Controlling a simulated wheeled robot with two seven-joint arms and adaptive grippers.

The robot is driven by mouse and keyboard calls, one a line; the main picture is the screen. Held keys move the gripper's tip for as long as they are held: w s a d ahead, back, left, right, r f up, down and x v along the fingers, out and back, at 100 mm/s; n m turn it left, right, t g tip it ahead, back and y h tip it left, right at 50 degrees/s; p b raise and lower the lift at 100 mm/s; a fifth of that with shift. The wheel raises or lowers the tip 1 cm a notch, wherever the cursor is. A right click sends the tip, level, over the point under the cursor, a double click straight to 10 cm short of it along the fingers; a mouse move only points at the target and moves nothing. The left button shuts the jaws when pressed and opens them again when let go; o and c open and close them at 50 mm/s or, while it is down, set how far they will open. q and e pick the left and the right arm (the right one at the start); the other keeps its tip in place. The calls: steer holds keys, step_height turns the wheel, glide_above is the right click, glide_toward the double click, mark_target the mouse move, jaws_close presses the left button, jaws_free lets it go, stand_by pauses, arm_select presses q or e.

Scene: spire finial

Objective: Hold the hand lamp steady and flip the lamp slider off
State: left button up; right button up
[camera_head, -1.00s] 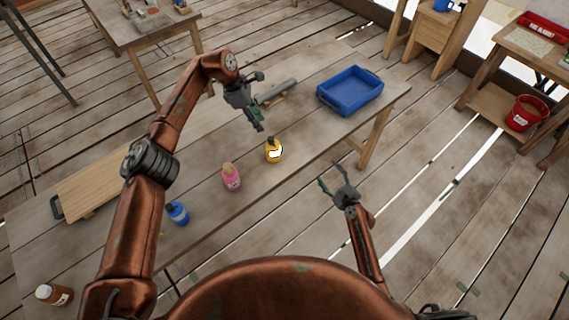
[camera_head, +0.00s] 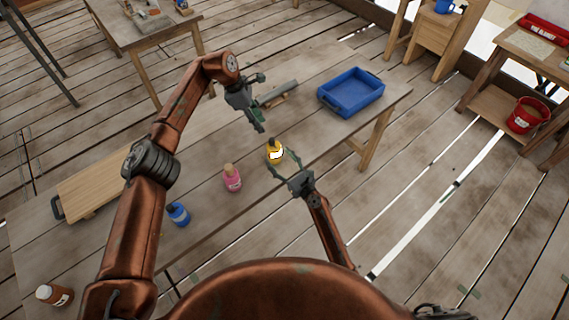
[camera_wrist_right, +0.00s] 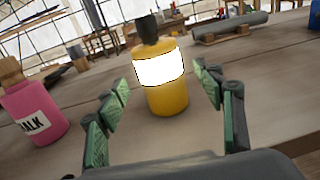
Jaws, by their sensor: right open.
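The hand lamp appears to be the yellow bottle-shaped thing (camera_head: 275,147) with a bright white band and dark top, upright on the wooden table (camera_head: 330,130). It also shows in the right wrist view (camera_wrist_right: 168,97). My right gripper (camera_head: 281,160) is open at its near side. In the wrist view its green-padded fingers (camera_wrist_right: 157,95) stand left and right of the lamp, with visible gaps. No slider can be made out on the lamp. My left gripper (camera_head: 257,120) hangs above the table, behind and left of the lamp; its finger opening is unclear.
A pink bottle (camera_head: 232,178) and a blue bottle (camera_head: 178,214) stand left of the lamp. A blue tray (camera_head: 352,108) lies at the right end of the table. A grey cylinder (camera_head: 279,91) lies at the back. A cutting board (camera_head: 105,182) is at left.

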mark_target(280, 147)
steer(key=shift+x, duration=1.95)
steer(key=shift+c, duration=0.3)
